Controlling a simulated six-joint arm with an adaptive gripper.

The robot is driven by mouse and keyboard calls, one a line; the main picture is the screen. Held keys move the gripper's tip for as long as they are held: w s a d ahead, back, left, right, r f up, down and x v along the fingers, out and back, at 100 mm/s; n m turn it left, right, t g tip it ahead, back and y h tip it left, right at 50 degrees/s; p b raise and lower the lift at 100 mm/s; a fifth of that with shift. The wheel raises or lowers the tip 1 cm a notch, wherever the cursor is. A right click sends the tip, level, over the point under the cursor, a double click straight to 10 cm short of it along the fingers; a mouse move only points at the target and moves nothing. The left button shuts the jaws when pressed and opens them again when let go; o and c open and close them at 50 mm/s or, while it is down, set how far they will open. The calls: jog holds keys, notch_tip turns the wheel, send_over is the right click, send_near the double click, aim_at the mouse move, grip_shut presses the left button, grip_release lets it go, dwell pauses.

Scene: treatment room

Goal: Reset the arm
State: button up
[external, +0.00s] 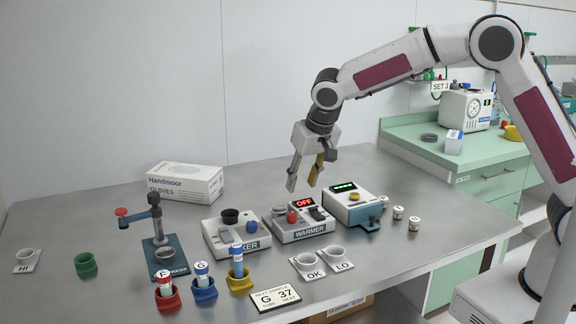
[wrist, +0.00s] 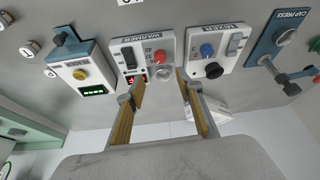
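My arm reaches in from the right, and my gripper (external: 302,186) hangs in the air above and behind the warmer (external: 300,229). Its two fingers point down and are spread apart with nothing between them. In the wrist view my gripper (wrist: 159,84) also shows open and empty, with the warmer (wrist: 143,56) beyond the fingertips. The warmer has a red knob, a dark switch and a red display reading OFF. My gripper touches nothing that I can see.
The mixer-like box (external: 237,239), cap press (external: 166,259) and blue device with green display (external: 350,208) flank the warmer. Capped tubes stand in red (external: 167,302), blue (external: 205,291) and yellow (external: 240,282) holders in front. A glove box (external: 185,183) lies behind. White cups and vials stand around.

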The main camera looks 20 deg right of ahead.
jog(key=s+d+f+n+g, duration=0.2)
jog(key=s+d+n, duration=0.1)
jog(key=s+d, duration=0.25)
jog(key=s+d+r+m+t, duration=0.1)
jog(key=s+d+r, duration=0.3)
jog(key=s+d, duration=0.3)
jog(key=s+d+r+m+t, duration=0.1)
jog(key=s+d+r, duration=0.3)
jog(key=s+d, duration=0.4)
jog(key=s+d+r+m+t, duration=0.1)
jog(key=s+d+r, duration=0.3)
jog(key=d, duration=1.2)
jog(key=shift+s+d+m, duration=0.25)
jog(key=shift+s+m, duration=0.25)
jog(key=shift+s, duration=1.55)
jog(key=shift+r, duration=0.1)
dwell(0.5)
